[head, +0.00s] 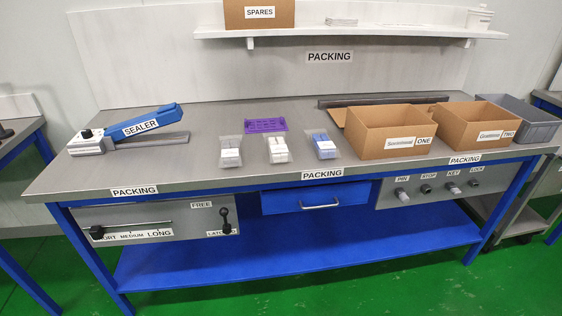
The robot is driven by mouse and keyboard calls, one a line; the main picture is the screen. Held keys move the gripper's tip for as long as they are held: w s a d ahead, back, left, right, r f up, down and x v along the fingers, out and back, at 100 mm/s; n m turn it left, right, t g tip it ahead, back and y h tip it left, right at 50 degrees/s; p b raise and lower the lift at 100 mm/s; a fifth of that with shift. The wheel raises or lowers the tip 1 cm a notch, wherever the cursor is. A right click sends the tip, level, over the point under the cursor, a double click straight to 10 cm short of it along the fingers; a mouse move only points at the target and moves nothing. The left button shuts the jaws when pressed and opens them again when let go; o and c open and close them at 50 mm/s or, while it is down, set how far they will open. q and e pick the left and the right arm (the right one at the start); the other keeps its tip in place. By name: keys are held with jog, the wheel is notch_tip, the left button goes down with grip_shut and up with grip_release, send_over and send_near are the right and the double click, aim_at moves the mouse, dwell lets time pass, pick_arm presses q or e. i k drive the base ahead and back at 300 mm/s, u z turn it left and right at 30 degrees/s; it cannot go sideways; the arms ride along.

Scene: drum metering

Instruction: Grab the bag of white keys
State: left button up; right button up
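The left bag (230,152) looks grey inside. The middle bag (276,150) looks white inside, the likeliest bag of white keys. The right bag (323,147) holds blue pieces. The labels on the bags are too small to read. The bags stand apart from one another with narrow gaps. Neither of my grippers shows in the head view.
A blue sealer (140,129) is at the left. Open cardboard boxes ONE (380,141) and TWO (483,134) and a grey bin (528,124) stand at the right. A shelf (350,32) hangs above the back.

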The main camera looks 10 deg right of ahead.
aim_at(277, 149)
jog(key=u, duration=1.2)
jog(key=i, duration=0.9)
jog(key=z, duration=0.7)
jog(key=i, duration=0.65)
jog(key=z, duration=0.65)
